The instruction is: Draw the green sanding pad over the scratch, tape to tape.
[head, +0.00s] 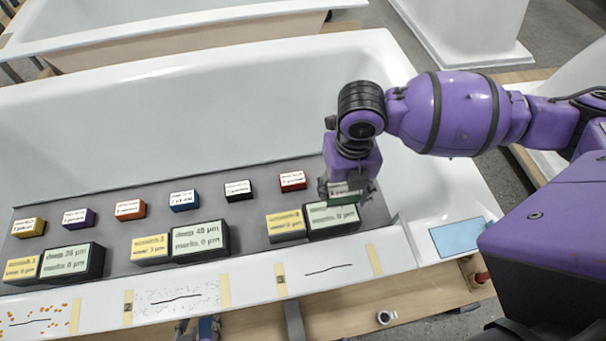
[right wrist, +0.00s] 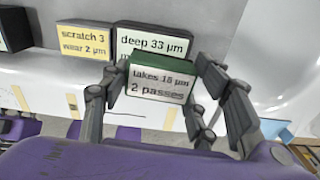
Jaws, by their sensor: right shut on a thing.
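My right gripper (head: 348,192) is shut on the green sanding pad (right wrist: 160,82), whose label in the right wrist view reads "takes", a blurred figure, and "2 passes". It holds the pad above the tub, by the display reading "deep 33 µm" (right wrist: 152,42), which also shows in the head view (head: 331,215). Beside it is the yellow "scratch 3, wear 2 µm" block (right wrist: 85,41). Scratch 3 (head: 328,269) is a dark line on the white rim between two tape strips (head: 281,281) (head: 374,260). The pad is apart from it. My left gripper (head: 198,329) is cut by the bottom edge; its jaws are unclear.
Several coloured blocks, including yellow (head: 29,228), blue (head: 183,201) and red (head: 292,181), stand in the tub. Two other scratches with tape (head: 175,299) (head: 31,322) and displays (head: 200,239) (head: 73,262) lie left. A blue sheet (head: 457,237) lies right.

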